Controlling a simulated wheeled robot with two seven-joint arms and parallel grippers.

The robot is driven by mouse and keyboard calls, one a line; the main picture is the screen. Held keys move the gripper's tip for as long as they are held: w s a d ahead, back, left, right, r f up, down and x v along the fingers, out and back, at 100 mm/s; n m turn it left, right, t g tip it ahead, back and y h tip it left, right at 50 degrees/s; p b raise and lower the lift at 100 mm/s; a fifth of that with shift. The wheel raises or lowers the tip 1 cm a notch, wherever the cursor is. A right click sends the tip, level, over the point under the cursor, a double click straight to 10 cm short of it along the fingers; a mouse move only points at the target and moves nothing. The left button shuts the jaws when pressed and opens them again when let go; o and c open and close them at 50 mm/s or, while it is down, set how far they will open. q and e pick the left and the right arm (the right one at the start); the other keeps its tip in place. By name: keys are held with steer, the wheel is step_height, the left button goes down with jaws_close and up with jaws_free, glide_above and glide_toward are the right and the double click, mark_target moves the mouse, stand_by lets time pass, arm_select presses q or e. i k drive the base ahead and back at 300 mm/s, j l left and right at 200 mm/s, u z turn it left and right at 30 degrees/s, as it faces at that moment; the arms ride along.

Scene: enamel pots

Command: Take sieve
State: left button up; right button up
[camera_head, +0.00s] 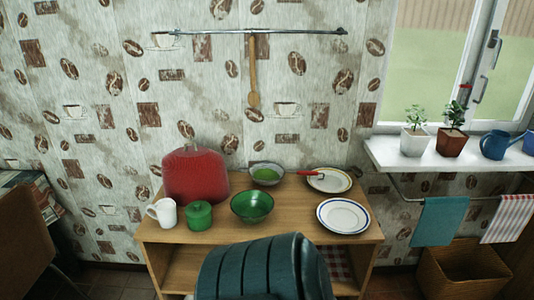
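A grey round, shallow vessel (259,180) stands at the back of the wooden cabinet top, and it looks like the sieve. Green shows inside it. A thin piece with a red handle (312,173) reaches from its right side towards the upper plate. I cannot tell for sure whether the handle belongs to it. A green bowl (252,206) stands just in front of the grey vessel. Neither of my grippers is in view, and nothing is holding the vessel.
Two plates (343,216) (329,180) lie at the right. A teal ribbed shape hides the cabinet's front middle. A wooden spoon (253,75) hangs from the wall rail.

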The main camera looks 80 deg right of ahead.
mark_target(266, 174)
steer(key=z, duration=3.3)
